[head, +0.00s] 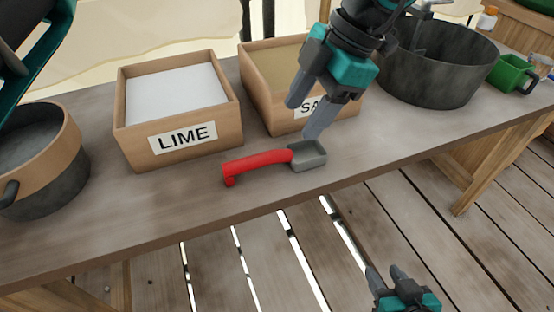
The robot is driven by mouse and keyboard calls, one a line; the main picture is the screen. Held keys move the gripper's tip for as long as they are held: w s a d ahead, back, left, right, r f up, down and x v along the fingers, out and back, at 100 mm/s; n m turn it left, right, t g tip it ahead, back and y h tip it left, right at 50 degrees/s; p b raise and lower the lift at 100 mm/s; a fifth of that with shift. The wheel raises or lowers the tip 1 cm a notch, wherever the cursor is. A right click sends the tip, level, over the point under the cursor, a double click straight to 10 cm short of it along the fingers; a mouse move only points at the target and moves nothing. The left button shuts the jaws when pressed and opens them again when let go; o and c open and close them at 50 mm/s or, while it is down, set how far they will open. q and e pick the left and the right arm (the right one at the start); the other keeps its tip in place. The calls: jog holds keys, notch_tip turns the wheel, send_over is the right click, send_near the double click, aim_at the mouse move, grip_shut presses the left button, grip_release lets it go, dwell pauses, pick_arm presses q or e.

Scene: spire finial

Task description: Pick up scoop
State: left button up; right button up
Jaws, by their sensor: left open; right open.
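The scoop (263,161) lies on the wooden table in front of the two boxes. Its red handle points left and its grey pan (308,155) is at the right end. My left gripper (303,119) is open, with its fingers pointing down over the table just behind the scoop. One fingertip shows right at the back edge of the pan; I cannot tell if it touches. Nothing is between its fingers. My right gripper (384,271) is open and empty, low at the bottom right, beyond the table's front edge and over the plank floor.
A box labelled LIME (184,152) and a sand-filled box (262,107), its label partly hidden by my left gripper, stand behind the scoop. A dark tub (428,85) and green scoop-like container (508,76) are at right, a bucket (50,180) at left. The table front is clear.

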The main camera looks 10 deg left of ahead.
pick_arm(q)
jog(key=b, duration=0.2)
send_over(266, 154)
jog(key=d, duration=0.3)
jog(key=shift+y, duration=0.3)
jog(key=f, duration=0.5)
jog(key=shift+w+a+f, duration=0.2)
jog(key=shift+a+f, duration=0.05)
jog(key=shift+f, duration=0.15)
jog(key=shift+a+f, duration=0.15)
jog(key=shift+f, duration=0.2)
jog(key=b+x, duration=0.1)
jog(key=x, duration=0.4)
jog(key=shift+c, duration=0.6)
jog(key=shift+r, duration=0.1)
grip_shut()
pick_arm(e)
jog(key=shift+w+a+f+y, duration=0.3)
jog(key=shift+a+f, duration=0.2)
jog(key=shift+f, duration=0.3)
